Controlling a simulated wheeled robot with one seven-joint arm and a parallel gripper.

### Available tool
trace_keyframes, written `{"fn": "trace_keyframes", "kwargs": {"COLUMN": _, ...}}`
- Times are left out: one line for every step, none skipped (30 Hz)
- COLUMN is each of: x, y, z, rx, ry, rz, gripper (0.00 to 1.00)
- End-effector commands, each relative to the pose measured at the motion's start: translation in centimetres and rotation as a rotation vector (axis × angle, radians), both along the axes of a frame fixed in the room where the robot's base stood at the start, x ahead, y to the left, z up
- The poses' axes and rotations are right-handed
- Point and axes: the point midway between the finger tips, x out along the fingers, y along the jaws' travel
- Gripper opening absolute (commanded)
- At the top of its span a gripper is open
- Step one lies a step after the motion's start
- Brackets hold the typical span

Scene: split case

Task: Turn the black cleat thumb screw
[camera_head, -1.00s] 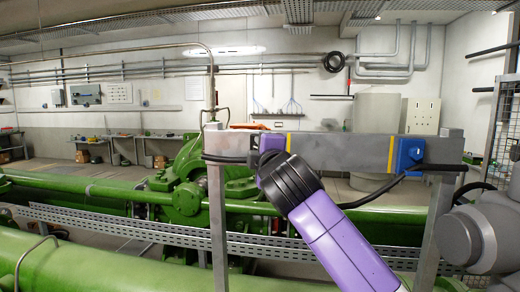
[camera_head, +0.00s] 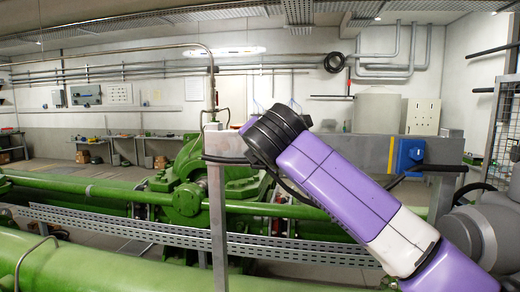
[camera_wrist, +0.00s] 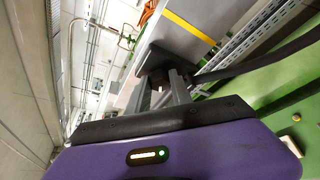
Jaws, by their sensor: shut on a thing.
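In the wrist view the black cleat (camera_wrist: 154,59) sits on the grey beam (camera_wrist: 187,28), beside its yellow stripe. My gripper (camera_wrist: 164,84) reaches up to it, and its two grey fingers are shut on the small thumb screw (camera_wrist: 157,88) in front of the cleat. The fingers partly cover the screw, so its turn angle cannot be told. In the head view my purple arm crosses the left part of the beam (camera_head: 345,150) and hides the cleat and the fingers.
Green machinery (camera_head: 190,195) and a perforated metal tray (camera_head: 150,230) lie below and behind.

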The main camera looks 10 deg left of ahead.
Motion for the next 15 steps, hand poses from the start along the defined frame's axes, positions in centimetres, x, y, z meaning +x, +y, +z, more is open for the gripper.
{"fn": "trace_keyframes", "kwargs": {"x": -0.01, "y": 0.04, "z": -0.18, "rx": -0.022, "ry": 0.004, "rz": -0.001, "gripper": 0.00}}
{"fn": "trace_keyframes", "kwargs": {"x": 0.00, "y": 0.04, "z": -0.18, "rx": -0.033, "ry": 0.004, "rz": -0.002, "gripper": 0.00}}
{"fn": "trace_keyframes", "kwargs": {"x": 0.01, "y": 0.03, "z": -0.21, "rx": -0.046, "ry": 0.006, "rz": -0.001, "gripper": 0.00}}
{"fn": "trace_keyframes", "kwargs": {"x": 0.01, "y": 0.04, "z": -0.22, "rx": -0.055, "ry": 0.005, "rz": -0.001, "gripper": 0.00}}
{"fn": "trace_keyframes", "kwargs": {"x": 0.01, "y": 0.04, "z": -0.22, "rx": -0.062, "ry": 0.006, "rz": -0.001, "gripper": 0.00}}
{"fn": "trace_keyframes", "kwargs": {"x": 0.02, "y": 0.05, "z": -0.25, "rx": -0.071, "ry": 0.007, "rz": -0.001, "gripper": 0.00}}
{"fn": "trace_keyframes", "kwargs": {"x": 0.02, "y": 0.04, "z": -0.25, "rx": -0.076, "ry": 0.008, "rz": -0.001, "gripper": 0.00}}
{"fn": "trace_keyframes", "kwargs": {"x": 0.02, "y": 0.04, "z": -0.27, "rx": -0.082, "ry": 0.008, "rz": -0.001, "gripper": 0.00}}
{"fn": "trace_keyframes", "kwargs": {"x": 0.02, "y": 0.04, "z": -0.27, "rx": -0.087, "ry": 0.008, "rz": -0.001, "gripper": 0.00}}
{"fn": "trace_keyframes", "kwargs": {"x": 0.02, "y": 0.04, "z": -0.28, "rx": -0.090, "ry": 0.009, "rz": -0.001, "gripper": 0.00}}
{"fn": "trace_keyframes", "kwargs": {"x": 0.02, "y": 0.04, "z": -0.28, "rx": -0.093, "ry": 0.009, "rz": -0.001, "gripper": 0.00}}
{"fn": "trace_keyframes", "kwargs": {"x": 0.02, "y": 0.04, "z": -0.28, "rx": -0.095, "ry": 0.008, "rz": -0.001, "gripper": 0.00}}
{"fn": "trace_keyframes", "kwargs": {"x": 0.01, "y": 0.05, "z": -0.29, "rx": -0.096, "ry": 0.009, "rz": -0.001, "gripper": 0.00}}
{"fn": "trace_keyframes", "kwargs": {"x": 0.01, "y": 0.05, "z": -0.29, "rx": -0.096, "ry": 0.009, "rz": -0.001, "gripper": 0.00}}
{"fn": "trace_keyframes", "kwargs": {"x": 0.01, "y": 0.04, "z": -0.30, "rx": -0.096, "ry": 0.009, "rz": -0.001, "gripper": 0.00}}
